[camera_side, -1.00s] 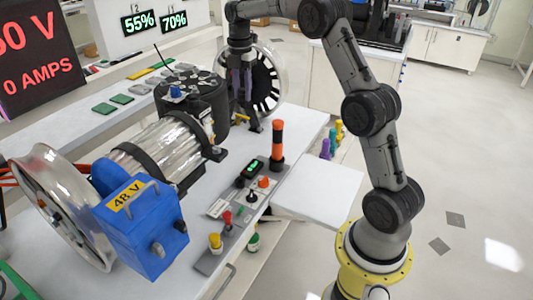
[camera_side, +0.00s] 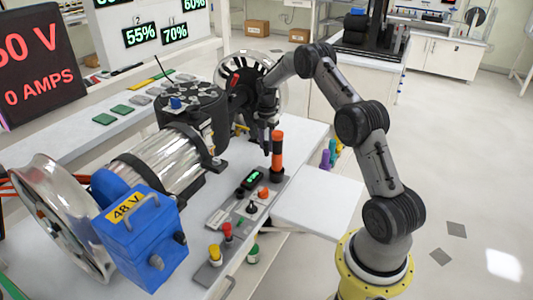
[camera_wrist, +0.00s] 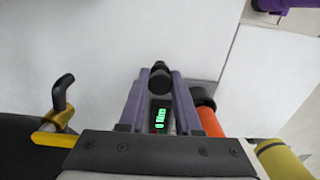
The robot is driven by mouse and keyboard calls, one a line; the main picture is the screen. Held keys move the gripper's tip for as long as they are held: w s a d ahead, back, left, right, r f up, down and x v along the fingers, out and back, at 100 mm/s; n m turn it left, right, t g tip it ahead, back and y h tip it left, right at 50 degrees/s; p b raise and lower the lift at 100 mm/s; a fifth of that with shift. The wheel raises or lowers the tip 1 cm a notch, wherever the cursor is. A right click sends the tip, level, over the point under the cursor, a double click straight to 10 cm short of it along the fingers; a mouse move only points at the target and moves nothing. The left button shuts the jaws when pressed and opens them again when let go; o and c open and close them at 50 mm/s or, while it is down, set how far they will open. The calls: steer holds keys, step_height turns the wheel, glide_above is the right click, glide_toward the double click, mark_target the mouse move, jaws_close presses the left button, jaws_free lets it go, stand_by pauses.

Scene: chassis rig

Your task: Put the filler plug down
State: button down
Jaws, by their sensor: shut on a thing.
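My gripper (camera_wrist: 160,82) has purple fingers and is shut on a small black round-headed part, which I take to be the filler plug (camera_wrist: 159,76). In the wrist view the plug sits between the fingertips. In the side view my gripper (camera_side: 267,138) points down over the white bench, just left of the orange-and-black cylinder (camera_side: 277,150). The plug is too small and dark there to make out clearly. I cannot tell how high it is above the bench.
A control strip with a green display (camera_side: 251,179) lies in front; the display also shows in the wrist view (camera_wrist: 160,118). The black drum (camera_side: 192,115), silver motor and blue 48 V box (camera_side: 140,240) stand left. A clear white side shelf (camera_side: 318,200) is right.

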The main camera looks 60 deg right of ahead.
mark_target(267, 149)
steer(key=shift+f, duration=1.9)
steer(key=shift+f, duration=0.1)
steer(key=c, duration=0.6)
jaws_free()
